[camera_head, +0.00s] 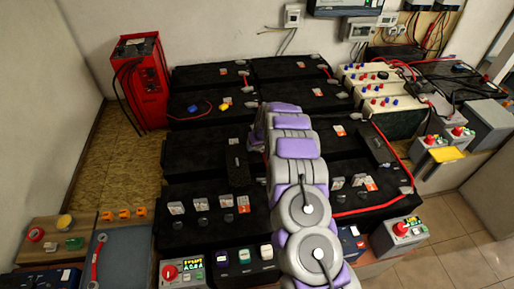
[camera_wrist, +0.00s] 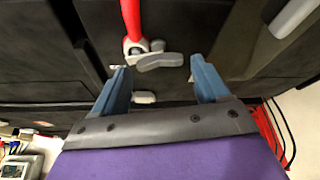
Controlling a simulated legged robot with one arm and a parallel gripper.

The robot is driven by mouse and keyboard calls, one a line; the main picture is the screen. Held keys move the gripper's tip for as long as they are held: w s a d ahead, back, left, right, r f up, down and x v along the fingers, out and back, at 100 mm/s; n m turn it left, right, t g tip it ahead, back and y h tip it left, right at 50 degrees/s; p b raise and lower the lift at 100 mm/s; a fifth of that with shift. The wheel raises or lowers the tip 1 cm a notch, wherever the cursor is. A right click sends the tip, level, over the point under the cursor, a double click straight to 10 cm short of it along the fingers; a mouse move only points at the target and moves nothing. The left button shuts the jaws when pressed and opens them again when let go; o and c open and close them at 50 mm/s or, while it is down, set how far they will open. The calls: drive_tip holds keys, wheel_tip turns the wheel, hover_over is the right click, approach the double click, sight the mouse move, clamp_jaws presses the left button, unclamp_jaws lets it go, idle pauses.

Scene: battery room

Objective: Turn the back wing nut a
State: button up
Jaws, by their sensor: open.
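In the wrist view a grey wing nut (camera_wrist: 160,62) sits on a terminal of a black battery (camera_wrist: 60,45), beside the end of a red cable (camera_wrist: 131,18). My gripper (camera_wrist: 160,72) is open, with its two blue fingers on either side of the wing nut and nothing held between them. I cannot tell whether a finger touches it. In the head view my arm reaches over the battery bank and hides the gripper's fingers, and I cannot make out this wing nut there.
Black batteries (camera_head: 200,148) stand close together in rows around my arm. A red charger (camera_head: 140,80) stands at the back left. Cream batteries (camera_head: 378,90) and a red cable (camera_head: 375,208) lie to the right. Control boxes (camera_head: 185,272) line the front. Tiled floor (camera_head: 440,262) is clear at right.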

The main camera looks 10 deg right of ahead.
sight(258, 149)
drive_tip(key=shift+x, duration=1.2)
drive_tip(key=c, duration=0.8)
drive_tip(key=shift+r, duration=0.1)
